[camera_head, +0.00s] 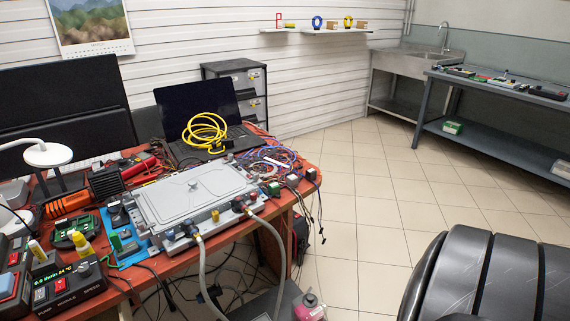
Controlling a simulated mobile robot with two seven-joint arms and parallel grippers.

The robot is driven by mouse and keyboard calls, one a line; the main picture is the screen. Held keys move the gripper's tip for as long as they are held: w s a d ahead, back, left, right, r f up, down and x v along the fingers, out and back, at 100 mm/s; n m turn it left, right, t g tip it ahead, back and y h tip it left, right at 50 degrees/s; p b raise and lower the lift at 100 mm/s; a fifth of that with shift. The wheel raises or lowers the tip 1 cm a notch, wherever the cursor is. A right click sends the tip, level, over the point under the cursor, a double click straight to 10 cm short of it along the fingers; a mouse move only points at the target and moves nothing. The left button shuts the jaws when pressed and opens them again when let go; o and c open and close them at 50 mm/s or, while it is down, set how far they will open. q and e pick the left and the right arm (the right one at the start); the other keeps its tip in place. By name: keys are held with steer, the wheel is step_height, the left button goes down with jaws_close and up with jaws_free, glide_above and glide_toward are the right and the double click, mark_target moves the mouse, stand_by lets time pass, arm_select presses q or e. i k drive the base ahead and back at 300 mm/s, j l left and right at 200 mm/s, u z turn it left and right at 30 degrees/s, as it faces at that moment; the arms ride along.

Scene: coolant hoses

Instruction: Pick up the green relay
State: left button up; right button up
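A small green block (272,188), which may be the green relay, sits at the right end of the red workbench (277,232), beside the grey lidded unit (193,193) and among loose wires. Another small upright green piece (115,241) stands on a blue tray (127,256) left of the unit. Both are too small to tell which is the relay. Neither of my grippers shows in this view.
Grey hoses (201,268) hang from the unit's front fittings over the bench edge. A laptop (201,113) with a coiled yellow cable (206,132) stands behind. Tiled floor (377,205) is open between this bench and the grey-blue table (497,84) at right.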

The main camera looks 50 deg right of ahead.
mark_target(273, 188)
steer(key=l+z, duration=0.1)
steer(key=z, duration=1.45)
steer(key=i+l+z, duration=0.15)
steer(key=l+z, duration=0.2)
steer(key=l, duration=0.15)
steer(key=i+l+z, duration=0.5)
steer(key=l+z, duration=0.2)
steer(key=l, duration=0.15)
steer(key=i+l+u, duration=0.1)
steer(key=i, duration=0.35)
steer(key=i+l+u, duration=0.15)
steer(key=i+l, duration=0.2)
steer(key=i+l+u, duration=0.1)
steer(key=i+l, duration=0.2)
steer(key=i, duration=0.2)
steer(key=i+j+u, duration=0.1)
steer(key=u, duration=0.35)
steer(key=i+u, duration=0.25)
steer(key=u, duration=0.15)
steer(key=i+u, duration=0.15)
steer(key=u, duration=0.3)
steer(key=i+l+u, duration=0.1)
steer(key=u, duration=0.3)
steer(key=i, duration=0.1)
